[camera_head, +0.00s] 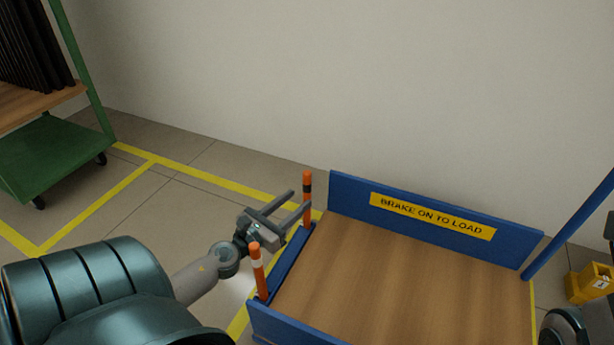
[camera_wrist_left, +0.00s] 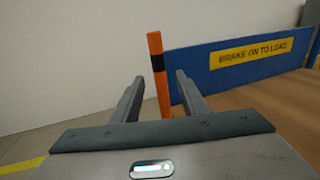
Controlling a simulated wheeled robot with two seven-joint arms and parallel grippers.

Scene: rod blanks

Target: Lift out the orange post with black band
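The orange post with black band (camera_head: 307,190) stands upright at the far left corner of the blue cart, by its back board. In the left wrist view the post (camera_wrist_left: 158,85) rises ahead, between the lines of my two fingers, nearer the right one. My left gripper (camera_head: 301,201) is open, its fingers pointing toward the post. I cannot tell whether the post is between the fingertips or just beyond them. My right gripper is not in view.
The blue cart has a wooden deck (camera_head: 390,285), bare where seen, and a back board (camera_head: 345,200) with a yellow sign. A green rack (camera_head: 60,150) stands at the left. A yellow box (camera_head: 590,283) is at the right. The wall is behind.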

